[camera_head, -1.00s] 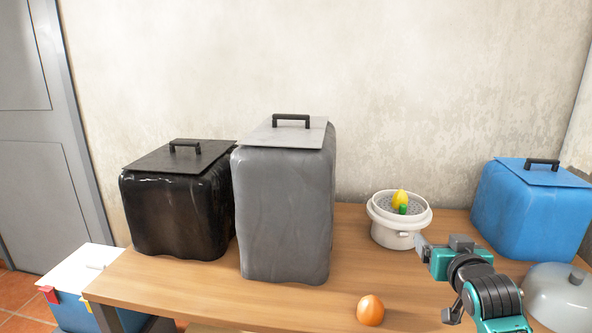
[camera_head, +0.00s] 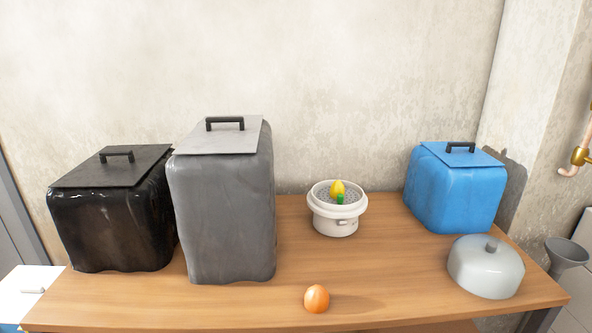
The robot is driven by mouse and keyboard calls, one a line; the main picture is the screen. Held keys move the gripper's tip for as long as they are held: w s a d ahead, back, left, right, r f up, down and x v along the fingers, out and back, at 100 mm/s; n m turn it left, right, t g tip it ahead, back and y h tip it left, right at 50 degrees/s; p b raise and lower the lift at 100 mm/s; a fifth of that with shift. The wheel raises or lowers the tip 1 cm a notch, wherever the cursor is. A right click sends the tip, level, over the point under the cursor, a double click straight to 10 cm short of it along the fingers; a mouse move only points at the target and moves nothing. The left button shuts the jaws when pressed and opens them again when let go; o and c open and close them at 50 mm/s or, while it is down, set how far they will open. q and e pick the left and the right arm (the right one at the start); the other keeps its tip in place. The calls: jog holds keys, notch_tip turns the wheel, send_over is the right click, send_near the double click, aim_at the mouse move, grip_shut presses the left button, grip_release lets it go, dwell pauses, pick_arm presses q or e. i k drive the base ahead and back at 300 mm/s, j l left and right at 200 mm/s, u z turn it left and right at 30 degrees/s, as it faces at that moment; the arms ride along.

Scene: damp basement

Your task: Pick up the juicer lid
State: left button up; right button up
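A pale grey, translucent dome with a small dark knob (camera_head: 484,268), which looks like the juicer lid, rests on the right end of the wooden table (camera_head: 380,275), near its front edge. A white juicer base (camera_head: 337,213) stands at the middle of the table, open at the top. A yellow fruit (camera_head: 337,187) and a small green piece (camera_head: 340,198) sit on its grey perforated top. Neither of my grippers shows in the head view now.
A black lidded bin (camera_head: 112,220), a tall grey lidded bin (camera_head: 222,215) and a blue lidded bin (camera_head: 455,193) stand on the table. An orange fruit (camera_head: 316,298) lies near the front edge. A grey funnel (camera_head: 566,252) is right of the table. Clear tabletop lies left of the dome.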

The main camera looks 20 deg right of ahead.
aim_at(486, 265)
jog(key=z, duration=1.75)
